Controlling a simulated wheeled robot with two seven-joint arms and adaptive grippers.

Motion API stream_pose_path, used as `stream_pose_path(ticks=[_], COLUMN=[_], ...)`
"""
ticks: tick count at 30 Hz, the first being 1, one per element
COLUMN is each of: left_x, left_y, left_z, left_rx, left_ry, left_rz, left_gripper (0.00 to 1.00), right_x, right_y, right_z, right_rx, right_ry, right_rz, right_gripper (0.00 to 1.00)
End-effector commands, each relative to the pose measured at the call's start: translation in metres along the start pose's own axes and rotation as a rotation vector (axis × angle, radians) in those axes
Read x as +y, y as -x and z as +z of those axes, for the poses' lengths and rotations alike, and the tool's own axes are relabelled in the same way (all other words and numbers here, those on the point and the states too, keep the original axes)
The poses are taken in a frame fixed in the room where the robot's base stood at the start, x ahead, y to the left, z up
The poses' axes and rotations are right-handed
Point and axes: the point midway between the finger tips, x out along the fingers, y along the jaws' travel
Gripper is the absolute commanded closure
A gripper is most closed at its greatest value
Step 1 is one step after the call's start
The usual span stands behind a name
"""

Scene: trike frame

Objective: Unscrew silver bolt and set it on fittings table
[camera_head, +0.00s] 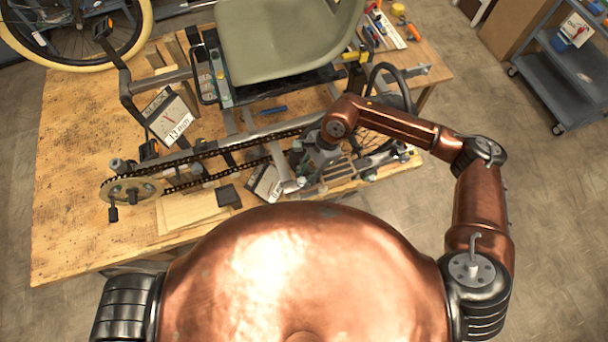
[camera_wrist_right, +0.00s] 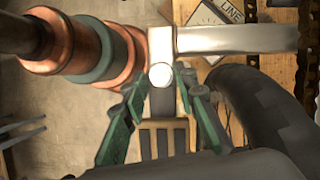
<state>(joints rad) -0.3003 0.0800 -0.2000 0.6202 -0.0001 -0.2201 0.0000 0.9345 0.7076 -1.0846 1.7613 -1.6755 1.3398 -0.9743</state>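In the head view my right gripper (camera_head: 300,160) is low at the trike frame (camera_head: 240,142), near the rear end of the chain. The bolt cannot be made out there. My left gripper is out of view. I cannot tell which surface is the fittings table.
The trike frame with its seat (camera_head: 290,40) lies across a wooden table (camera_head: 75,150). A chain, chainring (camera_head: 130,190) and spoked wheel (camera_head: 385,115) are close by. A grey shelf cart (camera_head: 570,75) stands at the right. Tools lie at the table's far right corner.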

Motion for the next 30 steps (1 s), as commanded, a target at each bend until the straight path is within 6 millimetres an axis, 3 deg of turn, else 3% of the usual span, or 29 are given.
stream_pose_path(ticks=[15,24,30], left_x=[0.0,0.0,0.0], left_y=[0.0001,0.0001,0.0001], left_z=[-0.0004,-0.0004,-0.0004], left_rx=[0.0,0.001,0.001], left_ry=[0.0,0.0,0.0], left_rz=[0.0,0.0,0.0], left_gripper=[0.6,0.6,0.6], right_x=[0.0054,0.0049,0.0049], right_y=[0.0,0.0001,0.0002], right_z=[0.0026,0.0021,0.0021], right_rx=[-0.001,-0.001,-0.001], right_ry=[-0.525,-0.569,-0.568], right_rz=[-0.219,-0.236,-0.235], right_gripper=[0.74,0.74,0.87])
